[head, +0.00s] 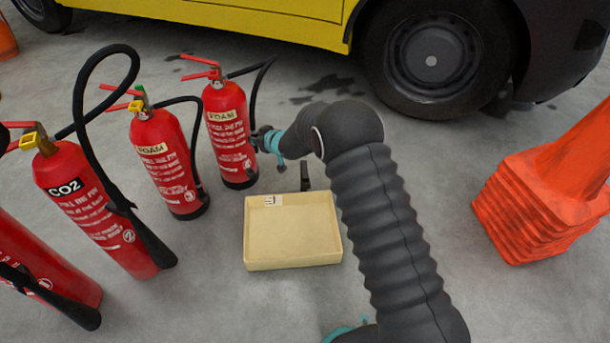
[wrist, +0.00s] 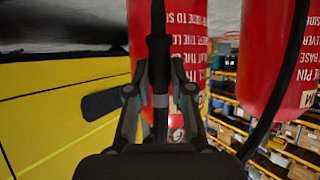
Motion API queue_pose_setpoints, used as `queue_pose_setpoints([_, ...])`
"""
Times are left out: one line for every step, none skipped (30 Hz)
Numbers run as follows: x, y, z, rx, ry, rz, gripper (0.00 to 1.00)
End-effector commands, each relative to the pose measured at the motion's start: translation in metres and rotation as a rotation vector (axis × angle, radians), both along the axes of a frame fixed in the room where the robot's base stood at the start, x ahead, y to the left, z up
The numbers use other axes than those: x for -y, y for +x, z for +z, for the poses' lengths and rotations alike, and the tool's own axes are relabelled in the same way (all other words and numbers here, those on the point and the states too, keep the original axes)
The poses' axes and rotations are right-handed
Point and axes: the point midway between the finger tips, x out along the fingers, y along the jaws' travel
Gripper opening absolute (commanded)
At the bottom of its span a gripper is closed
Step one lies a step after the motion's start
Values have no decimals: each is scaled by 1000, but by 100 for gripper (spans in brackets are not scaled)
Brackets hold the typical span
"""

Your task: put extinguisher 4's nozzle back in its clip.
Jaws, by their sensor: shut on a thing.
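Extinguisher 4 (head: 226,128) is the rightmost red FOAM cylinder in the head view, upright on the floor. Its black hose (head: 254,88) arcs from the valve down its right side to my gripper (head: 263,140). In the wrist view my gripper (wrist: 159,92) is shut on the black nozzle (wrist: 158,55), which lies between the fingers in front of the red cylinder (wrist: 196,35). The nozzle is close to the cylinder; I cannot tell whether they touch. I cannot make out the clip.
Another FOAM extinguisher (head: 163,160) and a CO2 one (head: 95,210) stand to the left. A beige tray (head: 292,262) lies on the floor, with a small dark upright piece (head: 304,178) behind it. Orange cones (head: 540,195) are at right; a yellow vehicle (head: 270,22) is behind.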

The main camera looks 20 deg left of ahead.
Motion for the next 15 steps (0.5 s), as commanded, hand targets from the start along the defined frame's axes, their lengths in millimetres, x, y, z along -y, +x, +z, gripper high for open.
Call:
queue_pose_setpoints([-9, 2, 2, 0, 1, 2, 0])
queue_pose_setpoints([-14, 3, 3, 0, 1, 2, 0])
queue_pose_setpoints([-20, 4, 2, 1, 0, 3, 0])
queue_pose_setpoints([-24, 5, 2, 1, -1, 2, 0])
queue_pose_setpoints([-29, 6, 2, 1, 1, 1, 0])
queue_pose_setpoints([-32, 8, 2, 1, 1, 1, 0])
queue_pose_setpoints([-34, 8, 2, 0, 0, 1, 0])
queue_pose_setpoints([-38, 9, 2, 1, 1, 1, 0])
queue_pose_setpoints([-41, 10, 2, 0, 0, 1, 0])
queue_pose_setpoints([-45, 11, 2, 0, 0, 1, 0])
queue_pose_setpoints([-48, 11, 2, 2, 0, 3, 0])
queue_pose_setpoints([-51, 12, 2, 2, 0, 3, 0])
queue_pose_setpoints([-54, 13, 2, 2, 0, 2, 0])
queue_pose_setpoints([-53, 13, -8, -1, -2, 0, 0])
queue_pose_setpoints([-53, 13, -17, -1, -2, 0, 0])
